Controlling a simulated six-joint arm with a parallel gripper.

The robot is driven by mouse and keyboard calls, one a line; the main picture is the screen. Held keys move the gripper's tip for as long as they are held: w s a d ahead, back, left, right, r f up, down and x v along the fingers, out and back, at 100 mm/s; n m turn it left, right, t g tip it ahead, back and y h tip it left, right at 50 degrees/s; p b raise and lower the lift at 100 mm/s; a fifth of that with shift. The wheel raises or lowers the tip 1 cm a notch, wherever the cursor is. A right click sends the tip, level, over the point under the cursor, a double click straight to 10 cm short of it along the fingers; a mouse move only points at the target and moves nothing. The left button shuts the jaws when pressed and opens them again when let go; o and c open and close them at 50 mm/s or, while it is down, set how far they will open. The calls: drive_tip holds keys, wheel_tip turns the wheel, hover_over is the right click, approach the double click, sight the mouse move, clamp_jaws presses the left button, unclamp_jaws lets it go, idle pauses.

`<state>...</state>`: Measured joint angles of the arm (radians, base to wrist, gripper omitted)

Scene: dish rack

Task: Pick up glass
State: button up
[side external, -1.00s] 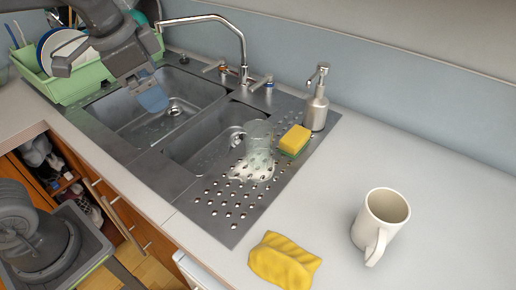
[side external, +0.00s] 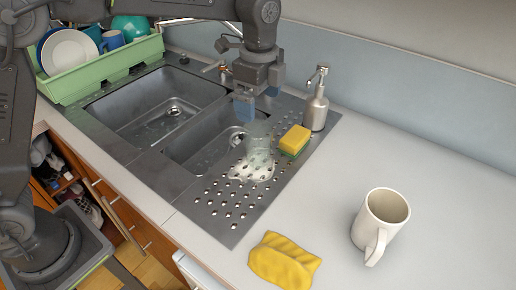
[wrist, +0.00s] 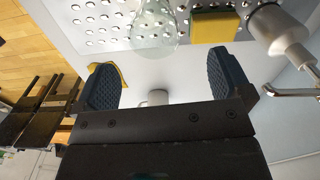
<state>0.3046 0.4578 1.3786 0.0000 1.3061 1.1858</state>
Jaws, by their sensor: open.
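The clear glass (side external: 259,150) stands on the perforated steel drainboard beside the right-hand sink basin, left of the sponge. My gripper (side external: 258,102) is above the glass in the side view, fingers pointing down, open and empty. In the wrist view the glass (wrist: 155,25) shows at the top, just beyond the gap between the two blue fingertips (wrist: 162,62). The fingers look apart from the glass. Its far end is cut off by the wrist frame.
A yellow-green sponge (side external: 294,140) and a soap dispenser (side external: 317,103) stand close right of the glass. A white mug (side external: 384,218) and yellow cloth (side external: 284,262) lie on the counter in front. A green dish rack (side external: 95,75) is at the back left.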

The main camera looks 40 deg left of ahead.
hover_over(258, 136)
drive_tip(key=s+d, duration=0.1)
drive_tip(key=s, duration=0.1)
wheel_tip(258, 136, down, 4)
drive_tip(key=f, duration=0.4)
drive_tip(key=shift+s+d+f, duration=0.2)
drive_tip(key=shift+s+d, duration=0.05)
drive_tip(key=shift+d, duration=0.1)
drive_tip(key=shift+f, duration=0.5)
drive_tip(key=shift+c, duration=0.4)
drive_tip(key=shift+w, duration=0.1)
drive_tip(key=c, duration=1)
